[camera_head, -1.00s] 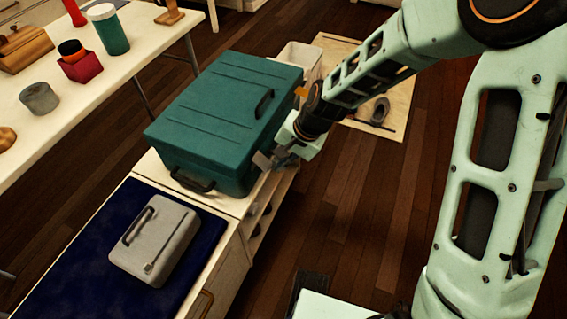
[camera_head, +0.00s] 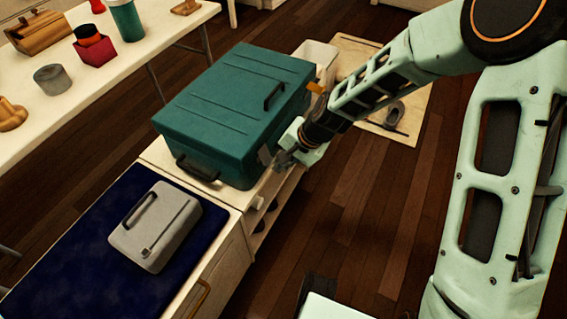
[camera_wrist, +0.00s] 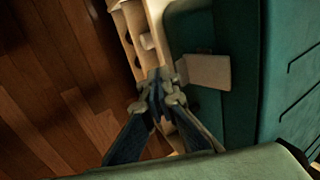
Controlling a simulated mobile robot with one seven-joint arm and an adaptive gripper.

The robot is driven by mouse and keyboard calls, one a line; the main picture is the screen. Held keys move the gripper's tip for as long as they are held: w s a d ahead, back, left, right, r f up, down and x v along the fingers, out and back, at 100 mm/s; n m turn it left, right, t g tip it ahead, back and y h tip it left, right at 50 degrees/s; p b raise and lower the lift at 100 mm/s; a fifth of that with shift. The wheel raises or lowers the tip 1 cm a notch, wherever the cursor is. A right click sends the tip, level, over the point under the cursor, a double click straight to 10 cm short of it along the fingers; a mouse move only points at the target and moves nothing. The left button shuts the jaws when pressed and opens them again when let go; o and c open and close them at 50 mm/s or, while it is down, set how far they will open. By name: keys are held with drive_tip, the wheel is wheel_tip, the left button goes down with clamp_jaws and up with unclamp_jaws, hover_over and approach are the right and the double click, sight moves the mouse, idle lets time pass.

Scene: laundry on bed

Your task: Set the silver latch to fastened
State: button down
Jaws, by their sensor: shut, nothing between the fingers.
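A teal case (camera_head: 235,108) with dark handles stands closed on the cabinet top. A pale silver latch plate (camera_wrist: 204,71) sits on the case's teal side in the wrist view and seems to stick out from it. It also shows small in the head view (camera_head: 265,155), partly beside my gripper. My gripper (camera_wrist: 160,76) is shut and empty, with its fingertips just left of the latch plate in the wrist view. I cannot tell whether they touch it. In the head view my gripper (camera_head: 284,158) is at the case's right side.
A grey case (camera_head: 155,225) with a dark handle lies on a dark blue mat (camera_head: 75,265) at the front left. A white table (camera_head: 75,90) with cups and boxes stands at the left. A pale bin (camera_head: 318,58) is behind the teal case. Wooden floor is open at the right.

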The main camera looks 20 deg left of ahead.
drive_tip(key=shift+r, duration=0.1)
drive_tip(key=shift+r+p, duration=0.65)
drive_tip(key=shift+r, duration=0.05)
